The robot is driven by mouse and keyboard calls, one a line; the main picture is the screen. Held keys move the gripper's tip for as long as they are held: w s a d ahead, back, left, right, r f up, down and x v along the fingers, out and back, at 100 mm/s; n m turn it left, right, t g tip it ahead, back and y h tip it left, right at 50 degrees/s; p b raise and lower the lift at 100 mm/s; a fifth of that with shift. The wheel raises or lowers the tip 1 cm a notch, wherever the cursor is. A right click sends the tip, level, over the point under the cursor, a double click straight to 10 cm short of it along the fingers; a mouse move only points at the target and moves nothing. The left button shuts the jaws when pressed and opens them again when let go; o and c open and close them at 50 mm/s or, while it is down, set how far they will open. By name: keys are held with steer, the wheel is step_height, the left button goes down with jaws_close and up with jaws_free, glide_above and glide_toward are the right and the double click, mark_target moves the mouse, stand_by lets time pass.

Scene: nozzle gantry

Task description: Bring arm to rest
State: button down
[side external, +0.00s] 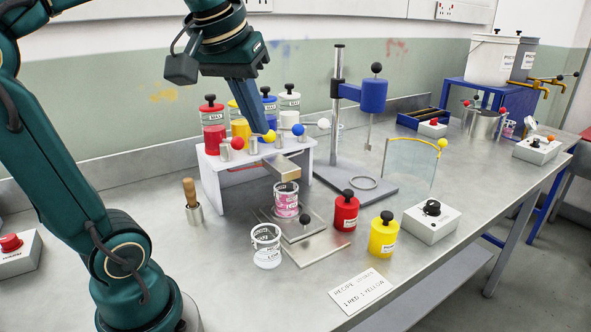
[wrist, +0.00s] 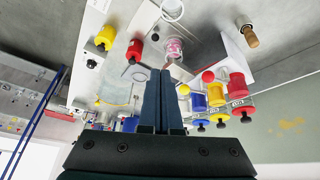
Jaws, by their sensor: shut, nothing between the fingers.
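My gripper (side external: 262,130) is shut and empty, pointing down over the white dispenser stand (side external: 213,180). In the side view its fingertips appear right by the yellow ball knob (side external: 269,136); I cannot tell whether they touch. In the wrist view my gripper (wrist: 161,72) shows its two dark fingers together with nothing between them. A clear cup with pink contents (side external: 286,204) stands below the stand's nozzle block (side external: 281,169). It also shows just beyond the fingertips in the wrist view (wrist: 174,47).
Red, yellow, blue and white bottles stand on the dispenser. A mixer post (side external: 338,100) with a blue head (side external: 374,95) rises to its right. A red pot (side external: 346,213), a yellow pot (side external: 383,236) and an empty cup (side external: 266,238) stand in front.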

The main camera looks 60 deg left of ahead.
steer(key=s+d+f+m+h, duration=0.1)
steer(key=s+d+f+m, duration=0.1)
steer(key=f, duration=0.4)
steer(key=s+d+f+m+t+h, duration=0.1)
steer(key=s+d+f+m, duration=0.2)
steer(key=d+f, duration=0.3)
steer(key=shift+s+d+f+m+h, duration=0.15)
steer(key=shift+s+d+m+h, duration=0.15)
steer(key=shift+m, duration=0.4)
steer(key=shift+a, duration=0.1)
